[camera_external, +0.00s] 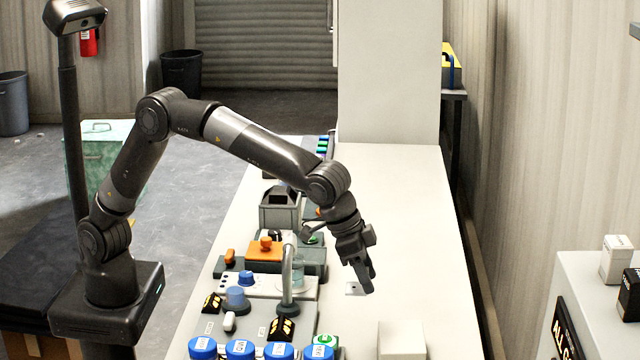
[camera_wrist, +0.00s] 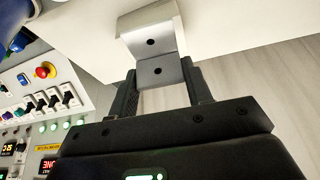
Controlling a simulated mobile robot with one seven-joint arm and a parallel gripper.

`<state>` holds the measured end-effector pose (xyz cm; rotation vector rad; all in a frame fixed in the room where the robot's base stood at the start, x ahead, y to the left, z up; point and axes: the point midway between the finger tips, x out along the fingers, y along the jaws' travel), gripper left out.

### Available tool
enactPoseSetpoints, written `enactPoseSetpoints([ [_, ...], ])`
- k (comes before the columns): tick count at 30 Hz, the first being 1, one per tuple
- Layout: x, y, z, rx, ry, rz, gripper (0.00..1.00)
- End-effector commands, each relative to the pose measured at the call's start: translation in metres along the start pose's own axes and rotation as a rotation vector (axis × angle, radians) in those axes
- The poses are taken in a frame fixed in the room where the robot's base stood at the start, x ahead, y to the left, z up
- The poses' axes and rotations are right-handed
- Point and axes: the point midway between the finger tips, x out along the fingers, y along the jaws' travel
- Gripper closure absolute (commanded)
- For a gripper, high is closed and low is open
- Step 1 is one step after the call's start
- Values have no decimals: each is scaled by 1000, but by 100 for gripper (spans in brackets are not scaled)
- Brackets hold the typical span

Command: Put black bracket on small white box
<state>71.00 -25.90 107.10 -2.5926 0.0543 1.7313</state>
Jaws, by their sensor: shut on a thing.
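A bracket (camera_wrist: 155,50) with two dark holes is between the fingers of my gripper (camera_wrist: 163,85) in the wrist view. It is bent and looks light grey, not black. In the external view my gripper (camera_external: 368,283) points down over the white table, shut on the bracket (camera_external: 353,288), which shows as a small pale piece with a dark hole at the fingertips. I cannot tell whether the bracket touches the table. A small white box (camera_external: 402,341) stands on the table in front of my gripper, apart from it, its top clear. It is not recognisable in the wrist view.
To the left of my gripper is a curved metal pipe (camera_external: 288,270) and a panel with blue caps (camera_external: 240,348). An orange-knobbed unit (camera_external: 265,252) stands behind. The table's right side (camera_external: 425,240) is free. Another white box (camera_external: 616,258) stands on a cabinet at far right.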

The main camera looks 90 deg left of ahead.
Motion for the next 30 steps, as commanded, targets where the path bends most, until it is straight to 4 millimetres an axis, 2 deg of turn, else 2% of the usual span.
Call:
enactPoseSetpoints([
  [1, -5, 19, 1, -1, 3, -1, 84],
  [4, -12, 45, 5, -18, 2, -7, 84],
  [7, -18, 61, 7, -30, 2, -12, 84],
  [10, -17, 65, 7, -37, 1, -16, 84],
  [14, 0, 52, -1, -43, -1, -18, 84],
  [24, 61, 1, -34, -41, 0, -17, 84],
  [30, 76, -11, -42, -38, 0, -15, 84],
])
